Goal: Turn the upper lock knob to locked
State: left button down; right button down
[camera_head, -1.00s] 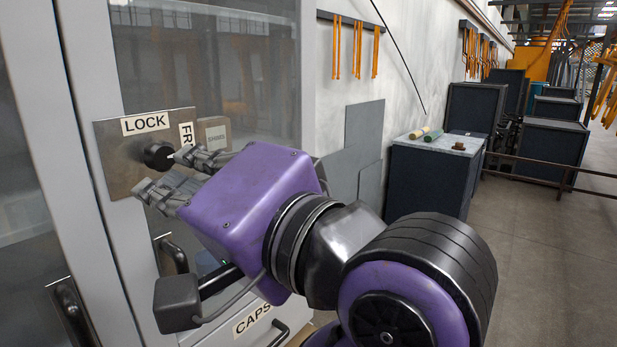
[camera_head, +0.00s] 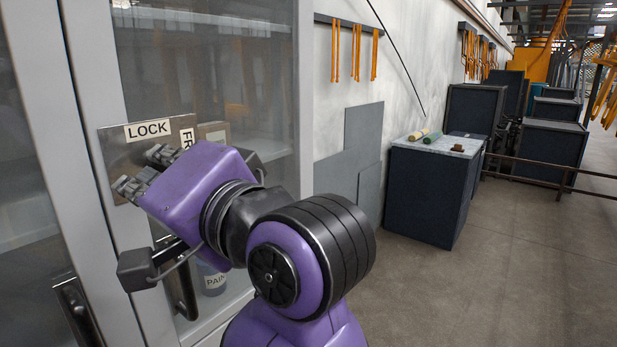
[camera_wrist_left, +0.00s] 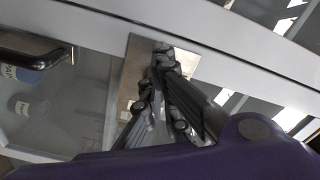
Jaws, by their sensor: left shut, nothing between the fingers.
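The metal lock plate (camera_head: 114,150) is on the cabinet door frame, with a LOCK label (camera_head: 148,129) above and a partly covered label starting FR (camera_head: 187,138) at its right. The plate also shows in the left wrist view (camera_wrist_left: 135,62). The lock knob is hidden behind my left gripper in the head view, so its turn cannot be read. My left gripper (camera_head: 144,171) is shut and empty, with its fingers in front of the plate. Whether it touches the knob cannot be told. My right gripper is not in view.
A dark door handle (camera_head: 75,312) is at lower left, with another behind my gripper. Glass panes (camera_head: 245,60) flank the frame. A dark cabinet (camera_head: 430,190) with rolls on top stands to the right. The floor (camera_head: 480,270) there is clear.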

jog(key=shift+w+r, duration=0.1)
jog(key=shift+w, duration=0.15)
pick_arm(q)
jog(key=shift+w, duration=0.15)
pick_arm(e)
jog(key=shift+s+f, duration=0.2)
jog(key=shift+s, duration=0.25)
